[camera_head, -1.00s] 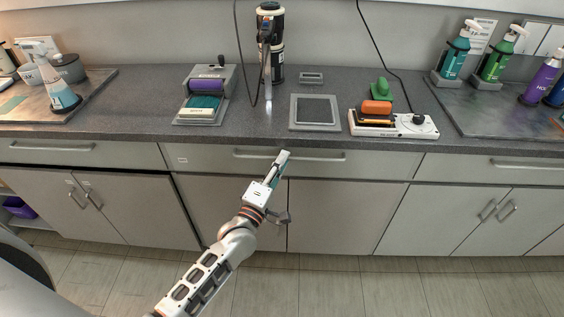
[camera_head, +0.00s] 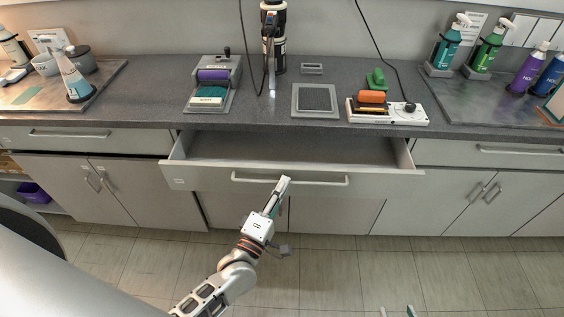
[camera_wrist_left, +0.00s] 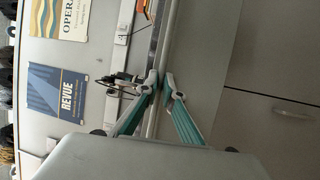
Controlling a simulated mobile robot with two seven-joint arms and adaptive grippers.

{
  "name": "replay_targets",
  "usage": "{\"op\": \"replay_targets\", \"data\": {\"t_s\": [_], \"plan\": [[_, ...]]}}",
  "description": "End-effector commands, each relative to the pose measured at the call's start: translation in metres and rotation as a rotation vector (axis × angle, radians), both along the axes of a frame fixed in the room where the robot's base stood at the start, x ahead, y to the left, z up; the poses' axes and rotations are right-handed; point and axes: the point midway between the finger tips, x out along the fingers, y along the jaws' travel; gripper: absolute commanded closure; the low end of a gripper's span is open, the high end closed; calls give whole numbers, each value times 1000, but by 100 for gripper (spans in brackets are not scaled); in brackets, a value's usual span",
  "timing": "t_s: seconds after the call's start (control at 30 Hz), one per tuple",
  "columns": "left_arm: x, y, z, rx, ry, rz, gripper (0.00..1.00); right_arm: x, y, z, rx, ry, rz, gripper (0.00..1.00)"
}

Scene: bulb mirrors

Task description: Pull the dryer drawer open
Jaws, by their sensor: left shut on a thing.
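The wide grey drawer (camera_head: 205,180) under the middle of the counter stands pulled out. Its inside shows and looks empty. Its long bar handle (camera_head: 325,182) runs along the front. My left gripper (camera_head: 281,184) is shut on this handle, near its middle. In the left wrist view the two fingers (camera_wrist_left: 163,86) close around the handle bar (camera_wrist_left: 156,118). Two fingertips of my right gripper (camera_head: 396,311) show at the bottom edge, spread apart and empty. The rest of that gripper is out of view.
Above the drawer, the dark counter (camera_head: 265,113) holds a device with a purple roller (camera_head: 213,76), a flat grey plate (camera_head: 315,100) and a white device with an orange part (camera_head: 372,98). Closed cabinets flank the drawer. The floor in front (camera_head: 330,265) is clear.

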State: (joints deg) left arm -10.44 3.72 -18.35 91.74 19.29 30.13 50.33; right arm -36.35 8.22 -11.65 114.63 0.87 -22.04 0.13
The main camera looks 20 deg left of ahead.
Motion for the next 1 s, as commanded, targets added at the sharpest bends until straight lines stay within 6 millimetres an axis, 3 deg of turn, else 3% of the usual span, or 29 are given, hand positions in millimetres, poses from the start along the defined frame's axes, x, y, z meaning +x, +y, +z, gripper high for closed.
{"op": "replay_targets", "data": {"t_s": [0.03, 0.2, 0.43, 0.63, 1.0], "plan": [[-16, -5, 3, 0, 1, -2, 100, -1, 2, 8, 6, -1, 0, 60], [-62, -18, 2, 1, 1, -1, 100, -7, 8, 9, 22, 12, -1, 60], [-102, -29, 0, 1, 1, -1, 100, -7, 8, 13, 29, 11, -4, 60], [-117, -33, 0, 0, 0, 0, 100, -8, 7, 12, 28, 17, -5, 60], [-119, -34, -1, 1, -1, 1, 100, -7, 6, 13, 25, 15, -5, 60]]}}
